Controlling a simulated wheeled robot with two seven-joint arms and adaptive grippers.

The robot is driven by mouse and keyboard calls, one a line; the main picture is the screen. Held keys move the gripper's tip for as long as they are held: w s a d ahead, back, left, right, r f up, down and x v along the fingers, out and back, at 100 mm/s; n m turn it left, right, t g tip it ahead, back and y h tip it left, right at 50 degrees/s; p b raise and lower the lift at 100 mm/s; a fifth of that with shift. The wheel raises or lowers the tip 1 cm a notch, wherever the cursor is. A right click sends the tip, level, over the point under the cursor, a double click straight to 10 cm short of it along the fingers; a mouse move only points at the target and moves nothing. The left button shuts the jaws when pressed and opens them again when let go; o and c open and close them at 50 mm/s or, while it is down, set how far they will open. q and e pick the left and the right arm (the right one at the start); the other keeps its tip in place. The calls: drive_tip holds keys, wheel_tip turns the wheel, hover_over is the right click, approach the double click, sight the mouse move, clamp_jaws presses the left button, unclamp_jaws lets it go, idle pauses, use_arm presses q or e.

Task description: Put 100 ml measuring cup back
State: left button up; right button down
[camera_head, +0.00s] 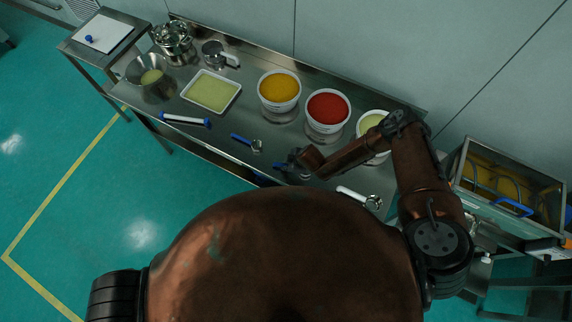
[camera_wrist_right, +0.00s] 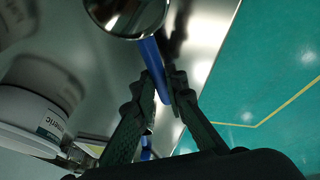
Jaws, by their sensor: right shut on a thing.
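My right gripper (camera_head: 292,165) is at the front edge of the steel table, below the red tub. In the right wrist view its fingers (camera_wrist_right: 161,88) are shut on the blue handle of a measuring cup (camera_wrist_right: 152,56). The cup's round shiny metal bowl is at the top of that view. Its size marking cannot be read, and in the head view the gripper mostly hides it. A second blue-handled metal scoop (camera_head: 246,141) lies on the table to the left of the gripper. My left gripper is not in view.
On the steel table stand yellow (camera_head: 279,92), red (camera_head: 327,110) and pale (camera_head: 371,124) tubs, a pale-filled tray (camera_head: 211,91) and a metal funnel bowl (camera_head: 150,78). A blue-and-white tool (camera_head: 185,119) and a white-handled scoop (camera_head: 359,197) lie near the front edge.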

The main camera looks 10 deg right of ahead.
drive_tip(key=c, duration=1.9)
unclamp_jaws()
drive_tip(key=shift+o, duration=0.3)
drive_tip(key=o, duration=0.5)
drive_tip(key=shift+c, duration=0.2)
drive_tip(key=shift+r, duration=0.15)
drive_tip(key=shift+r+p, duration=2.35)
drive_tip(key=shift+p, duration=0.2)
drive_tip(key=shift+r+p, duration=0.6)
drive_tip(key=shift+r, duration=0.45)
